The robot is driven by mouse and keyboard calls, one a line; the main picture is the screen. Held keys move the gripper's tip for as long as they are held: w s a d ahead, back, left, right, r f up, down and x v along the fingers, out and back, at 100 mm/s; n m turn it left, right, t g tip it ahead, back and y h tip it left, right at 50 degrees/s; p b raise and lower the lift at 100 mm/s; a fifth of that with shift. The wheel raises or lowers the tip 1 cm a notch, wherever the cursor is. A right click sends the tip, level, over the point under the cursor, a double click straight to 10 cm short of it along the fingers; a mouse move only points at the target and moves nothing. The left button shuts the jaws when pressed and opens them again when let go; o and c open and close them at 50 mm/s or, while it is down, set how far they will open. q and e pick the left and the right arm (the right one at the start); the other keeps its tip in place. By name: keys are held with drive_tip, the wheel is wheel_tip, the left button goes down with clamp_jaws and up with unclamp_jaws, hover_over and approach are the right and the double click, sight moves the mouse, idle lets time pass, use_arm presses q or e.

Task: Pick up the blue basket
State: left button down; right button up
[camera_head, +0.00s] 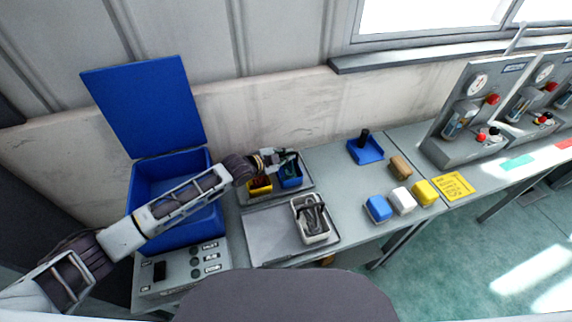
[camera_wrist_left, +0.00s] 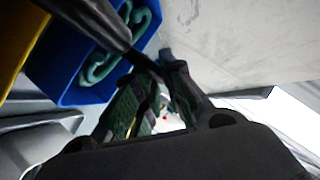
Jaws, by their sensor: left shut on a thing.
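The blue basket (camera_head: 291,182) stands in the grey tray at the back of the bench, to the right of a yellow basket (camera_head: 260,188). In the left wrist view the blue basket (camera_wrist_left: 60,62) is close at the upper left, with a green coiled thing inside and a dark bar across it. My left gripper (camera_head: 284,158) is over the basket, its fingers (camera_wrist_left: 158,88) shut on that dark bar, which appears to be the basket's handle. I cannot tell whether the basket is off the tray. My right gripper does not show.
A large blue box (camera_head: 150,205) with its lid up stands at left behind my arm. A grey case (camera_head: 312,230) with a dark thing in it lies in front. A blue holder (camera_head: 366,150) and several small blocks (camera_head: 402,200) are to the right. Gauge panels (camera_head: 466,120) stand farther right.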

sight(285, 168)
use_arm(q)
drive_tip(key=shift+r, duration=0.2)
wheel_tip(285, 168, up, 10)
drive_tip(key=shift+b, duration=0.45)
idle(0.6)
